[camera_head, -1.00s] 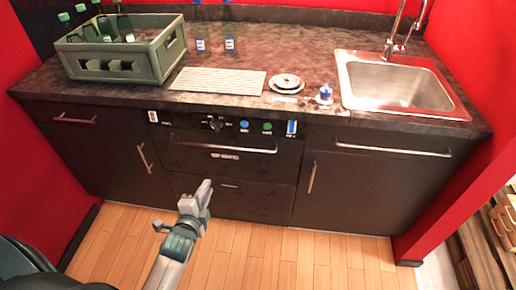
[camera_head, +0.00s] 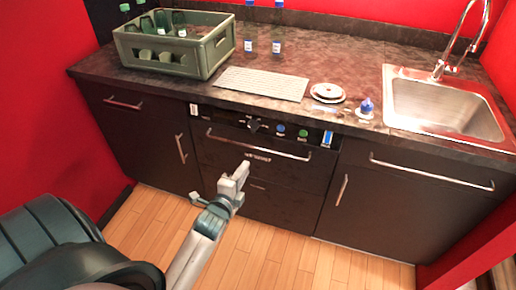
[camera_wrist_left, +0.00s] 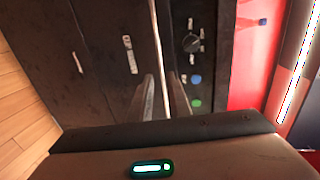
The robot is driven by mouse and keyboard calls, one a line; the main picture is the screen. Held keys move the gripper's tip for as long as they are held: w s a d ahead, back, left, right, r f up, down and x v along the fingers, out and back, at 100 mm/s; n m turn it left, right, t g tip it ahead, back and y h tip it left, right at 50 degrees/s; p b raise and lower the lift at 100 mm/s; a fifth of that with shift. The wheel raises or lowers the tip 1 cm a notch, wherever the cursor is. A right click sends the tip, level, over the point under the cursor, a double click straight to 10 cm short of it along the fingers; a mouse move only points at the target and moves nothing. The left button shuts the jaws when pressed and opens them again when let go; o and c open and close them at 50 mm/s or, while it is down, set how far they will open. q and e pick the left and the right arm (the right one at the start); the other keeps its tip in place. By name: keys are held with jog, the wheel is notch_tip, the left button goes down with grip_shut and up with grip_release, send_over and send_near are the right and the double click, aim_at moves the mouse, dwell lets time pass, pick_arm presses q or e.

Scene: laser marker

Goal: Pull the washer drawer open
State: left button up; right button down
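The washer (camera_head: 262,165) is the dark built-in unit in the middle of the counter front, with a knob, a blue button and a green button on its top panel. Its drawer looks shut flush. The long metal drawer handle (camera_head: 258,146) runs across it, above a small label. In the left wrist view, the handle (camera_wrist_left: 158,45) runs toward the gap between my fingers. My left gripper (camera_head: 235,178) is in front of the drawer, just below the handle in the head view. Its fingers (camera_wrist_left: 163,98) are apart, with no grip on the handle visible. My right gripper is out of view.
Cupboards with metal handles flank the washer. The counter above holds a green bottle crate (camera_head: 172,48), a ribbed mat (camera_head: 262,83), stacked plates (camera_head: 328,92), a small blue-topped bottle (camera_head: 366,108) and a sink (camera_head: 440,108). The wooden floor (camera_head: 150,225) in front is clear.

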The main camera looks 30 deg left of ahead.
aim_at(258, 148)
pick_arm(q)
jog(key=x, duration=1.4)
jog(key=shift+w+f+p, duration=0.1)
jog(key=shift+w+p, duration=0.2)
jog(key=shift+p, duration=0.1)
jog(key=shift+w, duration=0.1)
grip_shut()
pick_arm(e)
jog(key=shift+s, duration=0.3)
